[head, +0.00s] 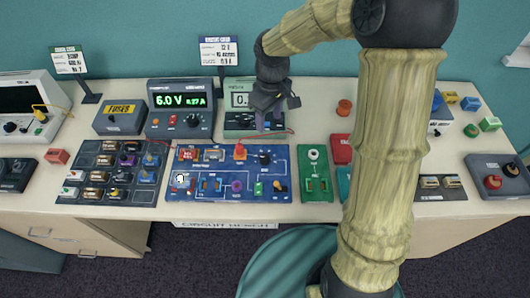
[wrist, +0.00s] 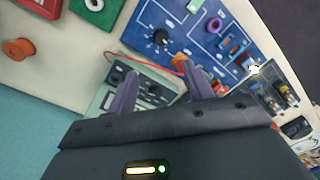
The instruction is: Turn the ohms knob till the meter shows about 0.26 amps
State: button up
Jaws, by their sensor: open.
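A black knob (head: 265,158) sits at the upper right of the blue circuit board; its label is too small to read. It also shows in the wrist view (wrist: 160,38), with white scale marks around it. The grey-green meter (head: 231,118) stands behind the board; its display shows "0." and a partly hidden digit. My gripper (head: 277,113) is open and empty, in front of the meter's right side and above and behind the knob, touching neither. In the wrist view its fingers (wrist: 155,73) point toward the board.
The blue board (head: 215,197) carries several parts, including an orange piece (head: 240,152) left of the knob. A power supply (head: 152,128) reads 6.0 V and about 0.27 A. A red lead (head: 275,133) crosses near the gripper. A green board (head: 314,185) stands right.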

aim_at(265, 157)
jog(key=shift+w+a, duration=0.15)
jog(key=shift+a, duration=0.1)
jog(key=f, duration=0.5)
jog(key=f+p, duration=0.1)
jog(key=f, duration=1.1)
jog(key=shift+s+a+f+p, duration=0.2)
jog(key=shift+s+a+p, duration=0.05)
jog(key=shift+s+p, duration=0.1)
jog(key=c, duration=1)
